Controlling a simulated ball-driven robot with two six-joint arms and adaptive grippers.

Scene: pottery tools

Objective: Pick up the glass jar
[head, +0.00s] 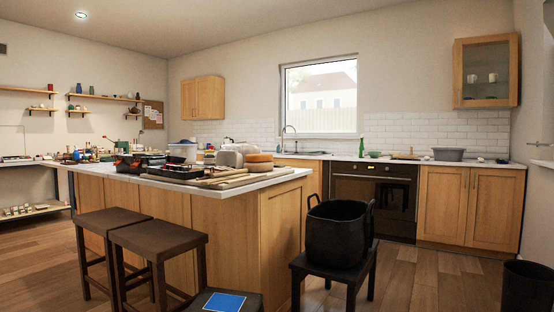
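I cannot make out a glass jar for certain in the head view. The island (280,176) holds many small, crowded items, too small to tell apart at its far end. A green bottle (361,147) stands on the back counter. Neither of my grippers is in view.
Two dark stools (158,237) stand before the island. A black pot (338,234) sits on another stool. A blue square (225,302) lies on a dark surface at the bottom. A grey tub (448,154) is on the back counter. Wooden floor (428,281) is open at right.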

